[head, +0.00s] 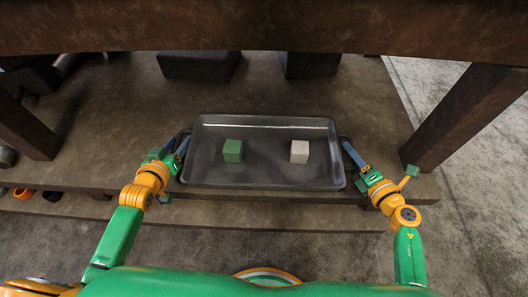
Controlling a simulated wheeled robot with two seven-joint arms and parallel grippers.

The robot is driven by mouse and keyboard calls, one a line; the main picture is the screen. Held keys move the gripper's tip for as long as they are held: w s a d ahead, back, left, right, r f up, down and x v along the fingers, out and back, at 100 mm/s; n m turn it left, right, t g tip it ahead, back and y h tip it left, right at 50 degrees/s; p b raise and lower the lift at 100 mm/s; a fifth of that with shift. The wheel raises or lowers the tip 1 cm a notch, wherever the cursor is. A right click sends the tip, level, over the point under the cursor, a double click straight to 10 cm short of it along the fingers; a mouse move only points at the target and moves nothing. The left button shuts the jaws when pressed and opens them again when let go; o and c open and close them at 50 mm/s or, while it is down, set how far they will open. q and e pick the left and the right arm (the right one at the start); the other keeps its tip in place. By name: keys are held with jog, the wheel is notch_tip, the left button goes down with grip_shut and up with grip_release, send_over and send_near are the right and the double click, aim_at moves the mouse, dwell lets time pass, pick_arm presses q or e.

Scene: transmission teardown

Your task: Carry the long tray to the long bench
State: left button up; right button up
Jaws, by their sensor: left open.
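The long dark grey tray (265,184) rests on a brown shelf surface, near its front edge. A green cube (233,151) sits in its left half and a pale cube (299,152) in its right half. My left gripper (180,150) is open at the tray's left end, close beside the end handle. My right gripper (352,153) is at the right end, close beside the handle there. Its fingers are too small to tell whether they are open or shut on the handle. I cannot tell whether either gripper touches the tray.
A thick brown beam or upper top (260,25) spans above the shelf (110,125). Brown legs stand at the right (462,115) and left (25,125). Dark blocks (198,66) lie behind the tray. Small orange and dark parts (22,193) lie lower left. Concrete floor at the right is clear.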

pick_arm(q)
jog(key=shift+c, duration=0.3)
pick_arm(e)
jog(key=shift+c, duration=0.2)
pick_arm(q)
jog(key=c, duration=0.3)
pick_arm(e)
jog(key=c, duration=0.4)
pick_arm(q)
grip_shut()
pick_arm(e)
grip_shut()
